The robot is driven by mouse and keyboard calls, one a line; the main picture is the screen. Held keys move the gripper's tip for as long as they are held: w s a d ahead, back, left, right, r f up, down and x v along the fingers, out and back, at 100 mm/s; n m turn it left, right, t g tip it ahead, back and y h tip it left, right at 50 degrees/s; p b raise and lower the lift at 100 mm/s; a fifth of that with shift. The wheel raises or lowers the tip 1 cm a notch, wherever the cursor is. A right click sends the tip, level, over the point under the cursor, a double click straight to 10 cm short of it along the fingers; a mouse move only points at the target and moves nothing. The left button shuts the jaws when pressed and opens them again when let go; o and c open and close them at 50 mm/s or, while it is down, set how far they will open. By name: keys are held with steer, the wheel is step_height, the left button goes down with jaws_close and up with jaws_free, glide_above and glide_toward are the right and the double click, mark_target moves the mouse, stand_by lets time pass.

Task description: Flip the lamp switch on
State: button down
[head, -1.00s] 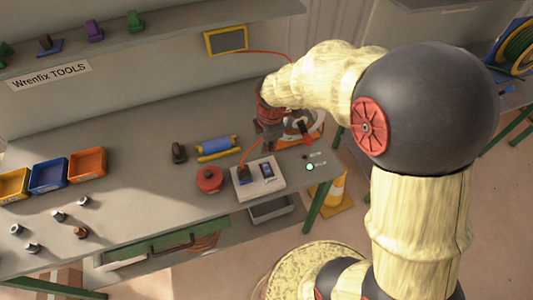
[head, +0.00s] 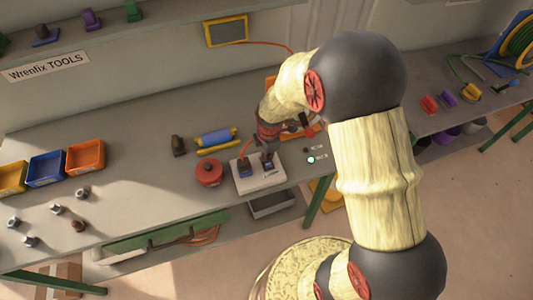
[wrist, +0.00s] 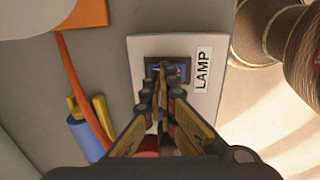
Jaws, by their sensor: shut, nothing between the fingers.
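The lamp switch, a dark blue-framed rocker, sits on a white box (head: 262,183) near the bench's front edge. In the wrist view the switch (wrist: 153,73) lies on the white panel (wrist: 140,48) beside a "LAMP" label (wrist: 202,70). My gripper (wrist: 170,80) is shut and empty, its fingertips over the switch and hiding much of it. I cannot tell whether they touch it or which way the rocker is tilted. In the head view my gripper (head: 267,159) points down at the right half of the box. A blue unit (head: 244,168) with an orange cord is on the left half.
A red round object (head: 208,173) is left of the box, with a blue cylinder on a yellow base (head: 216,138) behind. A lit pale-green indicator (head: 311,160) and a dark one (head: 306,150) are to the right. Orange, blue and yellow bins stand at left.

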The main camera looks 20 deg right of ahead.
stand_by(0.3)
steer(key=shift+w+f+g+p, duration=0.2)
steer(key=shift+f+g+p, duration=0.15)
steer(key=shift+g+p, duration=0.2)
steer(key=shift+s, duration=0.25)
steer(key=shift+s+r, duration=0.1)
steer(key=shift+s, duration=0.5)
steer(key=shift+r, duration=0.1)
